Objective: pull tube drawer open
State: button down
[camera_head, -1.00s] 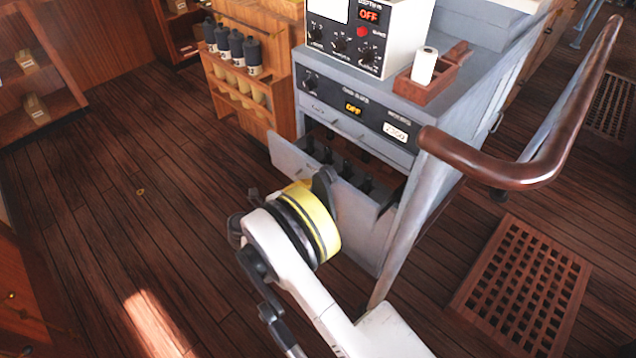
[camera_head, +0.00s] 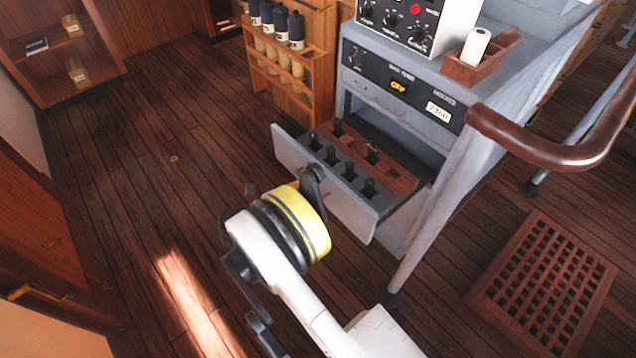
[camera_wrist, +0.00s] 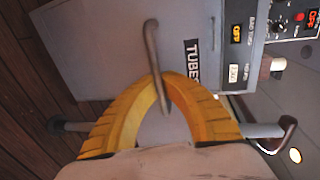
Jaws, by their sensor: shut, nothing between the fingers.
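The tube drawer (camera_head: 345,196) stands well out of the grey cabinet in the head view. Its wooden insert shows several dark tubes standing in slots. In the wrist view the grey drawer front (camera_wrist: 105,50) carries a "TUBES" label (camera_wrist: 191,60) and a bar handle (camera_wrist: 152,45). My gripper's yellow fingers (camera_wrist: 162,85) meet in an arch at the handle's lower part, and no object is pinched between them. In the head view my gripper (camera_head: 312,190) is at the drawer's front face, and my own wrist hides the handle.
The grey cabinet (camera_head: 440,140) has a control panel and an instrument box (camera_head: 415,25) on top. A brown handrail (camera_head: 545,150) juts out at the right. A wooden rack of bottles (camera_head: 290,70) stands behind the drawer. A floor grating (camera_head: 545,285) lies at lower right. The floor at left is clear.

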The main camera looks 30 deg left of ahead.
jog(key=shift+s+a, duration=0.2)
jog(key=shift+s, duration=0.3)
jog(key=c, duration=1.6)
grip_release()
jog(key=shift+s+a+r, duration=0.1)
jog(key=shift+s, duration=0.15)
jog(key=shift+o, duration=0.2)
jog(key=shift+w, duration=0.15)
jog(key=v, duration=1.2)
